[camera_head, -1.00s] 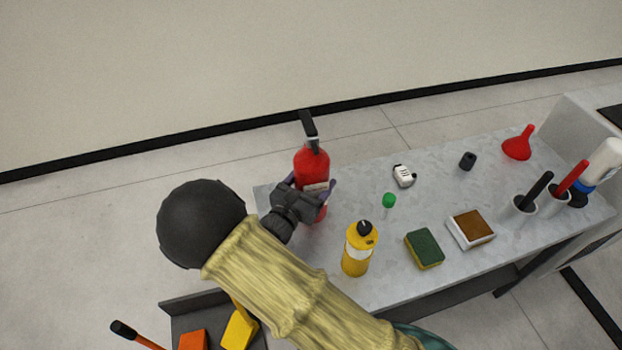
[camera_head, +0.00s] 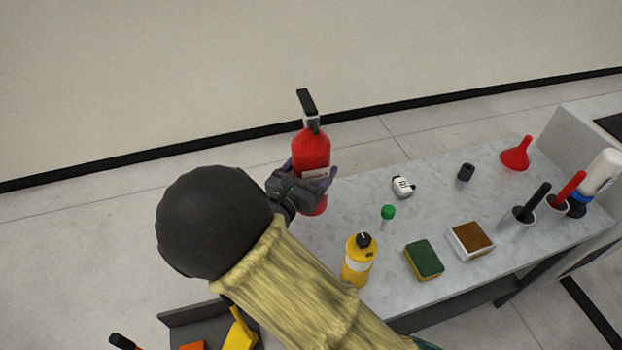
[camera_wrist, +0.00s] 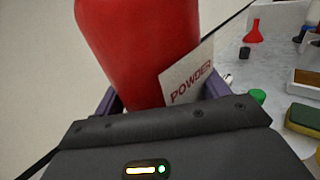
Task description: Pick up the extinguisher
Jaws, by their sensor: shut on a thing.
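The red extinguisher (camera_head: 311,150) with a black handle on top and a white label is upright near the far left end of the table. My gripper (camera_head: 318,180) is shut around its lower body, with purple fingers on either side. In the wrist view the extinguisher (camera_wrist: 135,45) fills the space between the fingers (camera_wrist: 160,95), and its label reads "POWDER". Its base shows just below my gripper and appears raised above the tabletop. My forearm and wrist hide the table's near left part.
The grey table (camera_head: 340,225) holds a yellow bottle (camera_head: 357,260), a green-topped item (camera_head: 388,212), a white device (camera_head: 402,187), a sponge (camera_head: 424,259), a tray (camera_head: 470,240), a black cylinder (camera_head: 466,172) and a red funnel (camera_head: 516,155). Cups and a white bottle (camera_head: 602,172) stand at right.

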